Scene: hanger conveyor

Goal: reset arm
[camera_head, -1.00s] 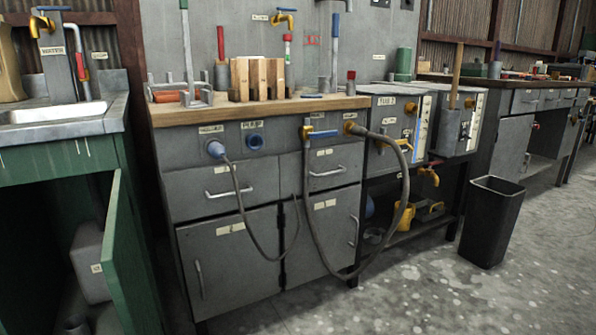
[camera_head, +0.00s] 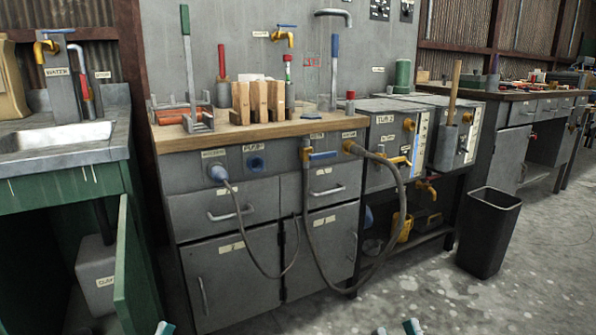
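My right gripper (camera_head: 396,329) shows only as two pale teal-tipped fingertips at the bottom edge, right of centre. The tips are apart with bare floor between them, and nothing shows held. The rest of both grippers and both arms is out of view. Both sets of tips are in the near foreground, and no contact with anything is visible.
A grey workbench (camera_head: 222,262) with a wooden top and hanging hoses stands ahead. The sink cabinet (camera_head: 60,205) at left has its green door (camera_head: 136,270) open. A black bin (camera_head: 488,232) stands at right. Floor at lower right is clear.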

